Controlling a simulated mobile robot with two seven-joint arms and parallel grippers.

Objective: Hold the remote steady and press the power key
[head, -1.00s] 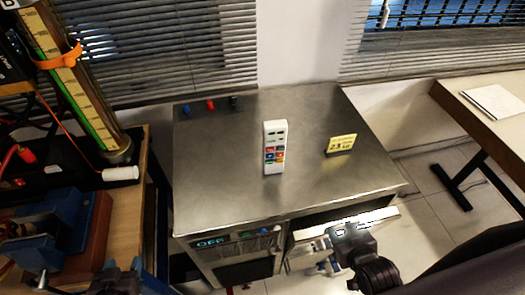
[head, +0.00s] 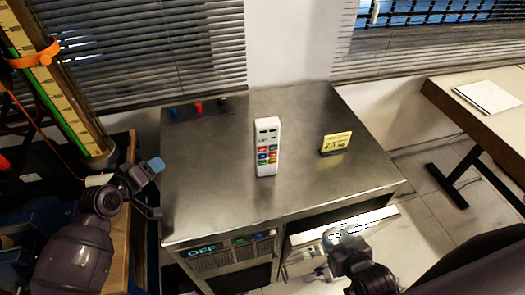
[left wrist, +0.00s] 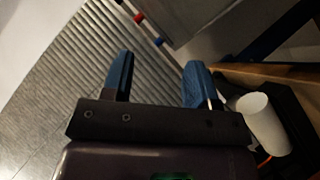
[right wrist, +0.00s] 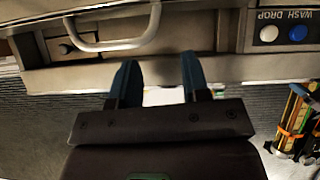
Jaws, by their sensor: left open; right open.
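The white remote (head: 267,147) with coloured keys lies on the grey metal top of the cabinet (head: 215,190), its long side running front to back. I cannot tell which key is the power key. My left gripper (head: 156,172) is open and empty at the left edge of the cabinet top, apart from the remote. Its blue fingertips (left wrist: 158,85) show in the left wrist view with nothing between them. My right gripper (head: 332,245) is in front of the cabinet, near the open drawer, below the top. In the right wrist view its fingers (right wrist: 155,80) are open and empty.
A yellow sign (head: 336,143) stands right of the remote. Blue, red and black knobs (head: 198,107) sit at the back left of the top. An open drawer (head: 345,228) juts out below. The top around the remote is clear.

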